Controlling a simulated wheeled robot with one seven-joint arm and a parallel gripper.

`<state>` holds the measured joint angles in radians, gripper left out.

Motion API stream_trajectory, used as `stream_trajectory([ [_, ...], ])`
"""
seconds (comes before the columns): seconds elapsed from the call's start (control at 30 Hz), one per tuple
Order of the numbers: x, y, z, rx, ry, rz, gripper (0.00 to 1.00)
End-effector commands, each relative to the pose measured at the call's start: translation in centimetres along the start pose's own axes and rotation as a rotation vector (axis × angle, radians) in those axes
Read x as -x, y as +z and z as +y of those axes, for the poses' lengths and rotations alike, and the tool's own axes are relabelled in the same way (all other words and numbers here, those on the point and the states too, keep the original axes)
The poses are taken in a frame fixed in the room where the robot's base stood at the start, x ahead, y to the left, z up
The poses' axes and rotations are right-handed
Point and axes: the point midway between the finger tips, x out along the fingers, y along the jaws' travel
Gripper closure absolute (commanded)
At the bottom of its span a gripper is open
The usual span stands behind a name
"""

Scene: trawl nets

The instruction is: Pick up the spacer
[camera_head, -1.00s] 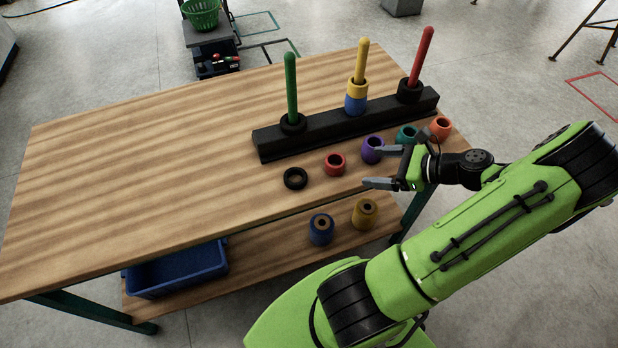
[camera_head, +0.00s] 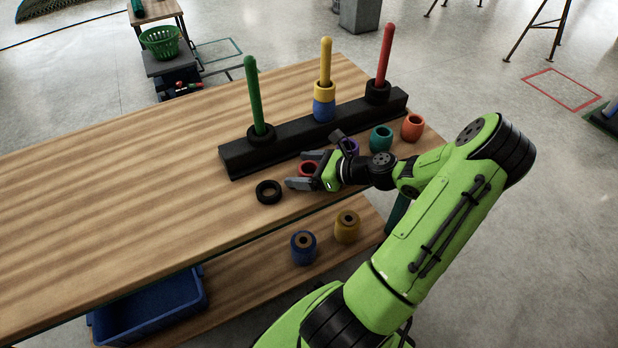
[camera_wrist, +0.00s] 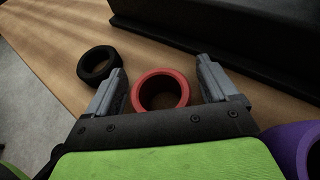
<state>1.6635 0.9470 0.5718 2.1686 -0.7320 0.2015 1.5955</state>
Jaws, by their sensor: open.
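A low black ring (camera_head: 268,185), which looks like the spacer, lies flat on the tabletop in front of the black peg base. It also shows in the wrist view (camera_wrist: 98,56), just outside the left fingertip. My gripper (camera_head: 313,160) is open and empty, low over the table to the right of the black ring. In the wrist view a red ring (camera_wrist: 160,76) sits between my open fingers (camera_wrist: 160,68), and I see no contact with it. In the head view the red ring (camera_head: 308,167) is partly hidden by my gripper.
The black peg base (camera_head: 240,157) stands behind, with green, yellow and red pegs. Purple (camera_head: 352,146), teal (camera_head: 381,138) and orange (camera_head: 413,127) rings lie to the right. Blue (camera_head: 303,248) and ochre (camera_head: 347,227) rings and a blue bin (camera_head: 150,310) are on the lower shelf. The table's left is clear.

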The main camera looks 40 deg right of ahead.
Motion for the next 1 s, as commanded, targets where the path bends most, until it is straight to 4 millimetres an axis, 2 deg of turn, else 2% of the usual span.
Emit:
stream_trajectory([
  [0.2, -0.2, 0.1, 0.0, 0.0, -0.001, 0.0, 0.14],
  [0.23, -0.2, 0.1, 0.0, 0.0, -0.001, 0.0, 0.17],
  [0.5, -0.2, 0.1, 0.0, 0.0, -0.001, 0.0, 0.58],
  [0.6, -0.2, 0.1, 0.0, 0.0, -0.001, 0.0, 0.7],
  [0.83, 0.0, 0.6, 0.0, 0.001, -0.001, 0.0, 0.7],
  [1.0, 1.6, 4.4, -0.1, 0.005, -0.003, 0.001, 0.7],
])
